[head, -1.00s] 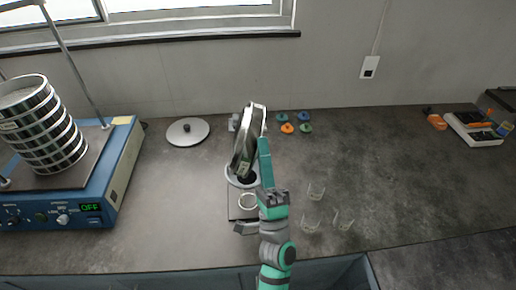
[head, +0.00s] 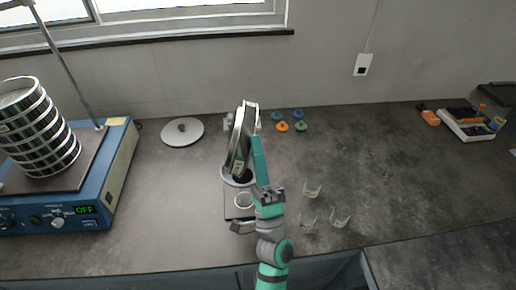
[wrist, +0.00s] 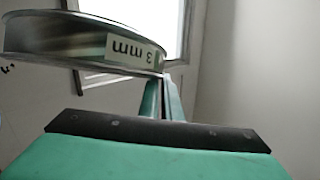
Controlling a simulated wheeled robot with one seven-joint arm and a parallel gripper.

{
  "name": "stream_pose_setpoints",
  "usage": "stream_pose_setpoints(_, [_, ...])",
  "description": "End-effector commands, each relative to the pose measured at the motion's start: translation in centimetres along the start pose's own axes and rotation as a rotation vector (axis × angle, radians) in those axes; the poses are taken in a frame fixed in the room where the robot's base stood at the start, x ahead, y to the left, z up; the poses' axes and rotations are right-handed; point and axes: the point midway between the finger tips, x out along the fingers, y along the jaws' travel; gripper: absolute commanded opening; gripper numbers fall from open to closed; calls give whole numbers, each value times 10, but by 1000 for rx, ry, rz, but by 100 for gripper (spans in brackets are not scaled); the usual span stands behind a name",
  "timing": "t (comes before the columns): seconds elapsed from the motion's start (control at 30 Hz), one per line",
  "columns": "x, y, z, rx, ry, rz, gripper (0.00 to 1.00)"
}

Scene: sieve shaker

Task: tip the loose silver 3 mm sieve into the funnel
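The silver 3 mm sieve (head: 239,138) is held up on its edge, tilted steeply, in the head view. In the wrist view the sieve (wrist: 75,42) shows its metal rim and an upside-down "3 mm" label. My gripper (head: 257,137) is shut on the sieve's rim at its right side. The fingers also show in the wrist view (wrist: 162,98). The funnel (head: 232,180) is directly below the sieve's lower edge, its pale rim and dark centre partly hidden by the sieve. I cannot see whether anything is falling from the sieve.
A blue shaker (head: 112,172) with a sieve stack (head: 40,130) stands at left, its display reading OFF. A round lid (head: 182,132) lies behind. Small coloured knobs (head: 282,127), clear cups (head: 312,190) and a white tray (head: 468,128) are to the right. The right counter is mostly clear.

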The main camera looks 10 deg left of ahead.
Motion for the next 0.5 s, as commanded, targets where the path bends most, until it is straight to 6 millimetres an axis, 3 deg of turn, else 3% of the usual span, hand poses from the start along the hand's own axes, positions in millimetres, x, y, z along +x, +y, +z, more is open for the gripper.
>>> stream_pose_setpoints(0.5, [19, -4, 40, -184, -200, 69, 0])
